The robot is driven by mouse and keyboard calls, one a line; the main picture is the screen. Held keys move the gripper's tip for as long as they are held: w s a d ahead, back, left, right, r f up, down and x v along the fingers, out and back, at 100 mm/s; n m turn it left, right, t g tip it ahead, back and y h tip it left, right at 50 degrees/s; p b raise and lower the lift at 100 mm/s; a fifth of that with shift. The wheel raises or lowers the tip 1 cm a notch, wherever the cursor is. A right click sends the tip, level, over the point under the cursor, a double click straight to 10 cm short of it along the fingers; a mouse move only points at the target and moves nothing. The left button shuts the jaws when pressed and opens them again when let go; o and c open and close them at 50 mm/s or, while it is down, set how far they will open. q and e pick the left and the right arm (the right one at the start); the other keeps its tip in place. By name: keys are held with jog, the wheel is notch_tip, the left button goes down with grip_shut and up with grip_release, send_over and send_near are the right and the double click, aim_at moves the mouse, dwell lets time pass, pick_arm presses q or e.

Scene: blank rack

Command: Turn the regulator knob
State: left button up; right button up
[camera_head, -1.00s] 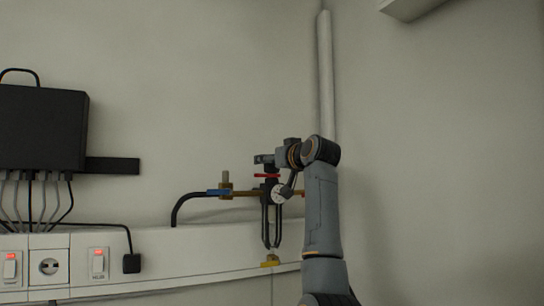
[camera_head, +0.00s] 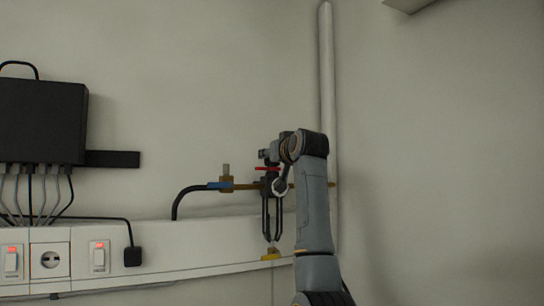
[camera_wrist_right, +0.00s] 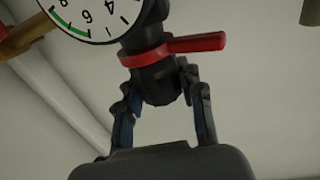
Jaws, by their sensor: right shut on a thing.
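The regulator knob (camera_wrist_right: 160,86) is black and sits beside a red ring with a lever (camera_wrist_right: 196,44). In the right wrist view my right gripper (camera_wrist_right: 156,98) has one finger on each side of the knob and is shut on it. The white dial gauge (camera_wrist_right: 93,12) lies beyond the ring, with its numerals upside down. In the head view my right gripper (camera_head: 268,158) is at the top of the regulator, just above the red lever (camera_head: 266,168). The gauge (camera_head: 279,186) is partly hidden by my arm. My left gripper is not in view.
A brass pipe with a valve (camera_head: 226,182) runs left from the regulator to a black hose (camera_head: 181,202). Dark tubes (camera_head: 265,220) hang below. A white wall trunking (camera_head: 190,255) carries switches and a socket. A vertical pipe (camera_head: 327,70) stands close behind my arm.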

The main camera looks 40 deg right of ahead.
jog(key=m+g+h, duration=0.2)
jog(key=h, duration=0.1)
jog(key=m+g+h, duration=0.2)
jog(key=m+h, duration=0.1)
jog(key=shift+a+g+h, duration=0.1)
jog(key=shift+g+h, duration=0.2)
jog(key=shift+g, duration=0.1)
jog(key=shift+m+g+h, duration=1.4)
jog(key=shift+m+g, duration=0.3)
jog(key=shift+g, duration=0.4)
jog(key=shift+m+g, duration=0.4)
jog(key=shift+g, duration=0.2)
jog(key=o, duration=1.2)
jog(key=shift+s, duration=0.1)
jog(key=v, duration=1.2)
jog(key=shift+f, duration=0.15)
